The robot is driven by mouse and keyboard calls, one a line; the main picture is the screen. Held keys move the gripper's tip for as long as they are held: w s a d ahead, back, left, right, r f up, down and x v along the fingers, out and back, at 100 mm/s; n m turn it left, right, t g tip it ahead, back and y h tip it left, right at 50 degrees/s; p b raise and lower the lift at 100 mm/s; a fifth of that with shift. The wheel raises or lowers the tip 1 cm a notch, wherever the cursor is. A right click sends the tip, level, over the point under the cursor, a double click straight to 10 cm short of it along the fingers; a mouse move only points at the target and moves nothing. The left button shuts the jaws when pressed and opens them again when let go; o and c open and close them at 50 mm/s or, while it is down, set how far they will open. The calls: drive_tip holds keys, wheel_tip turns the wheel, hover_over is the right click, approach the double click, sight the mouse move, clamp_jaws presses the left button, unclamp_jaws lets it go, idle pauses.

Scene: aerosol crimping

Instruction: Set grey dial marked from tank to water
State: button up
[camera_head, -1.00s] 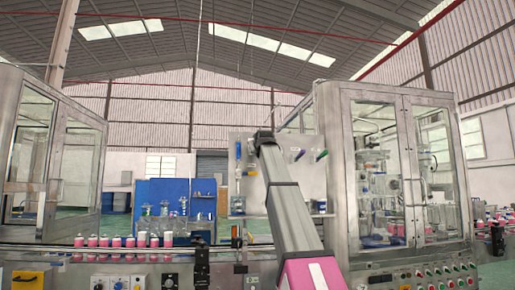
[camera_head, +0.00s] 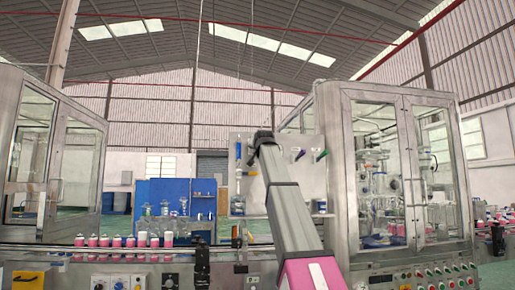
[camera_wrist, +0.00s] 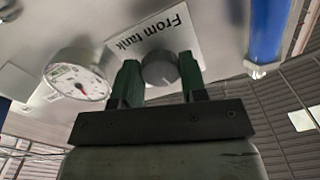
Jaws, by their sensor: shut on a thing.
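The grey dial (camera_wrist: 160,70) shows in the wrist view on a pale panel, under a white label reading "From tank" (camera_wrist: 150,34); the picture is turned, so the label looks upside down. My gripper (camera_wrist: 160,82) has its two dark green fingers on either side of the dial and is shut on it. The dial's pointer and its setting cannot be made out. In the head view my arm reaches up to the panel (camera_head: 305,185), and my gripper and the dial are hidden behind it.
A round pressure gauge (camera_wrist: 78,82) sits close beside one finger. A blue tube (camera_wrist: 268,35) is on the other side. In the head view a conveyor with pink cans (camera_head: 142,240) runs low at left, and a glazed machine cabinet (camera_head: 400,170) stands at right.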

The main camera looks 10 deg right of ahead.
drive_tip(key=shift+m, duration=0.8)
drive_tip(key=o, duration=0.9)
drive_tip(key=shift+s, duration=0.15)
drive_tip(key=s, duration=1)
drive_tip(key=shift+s, duration=0.3)
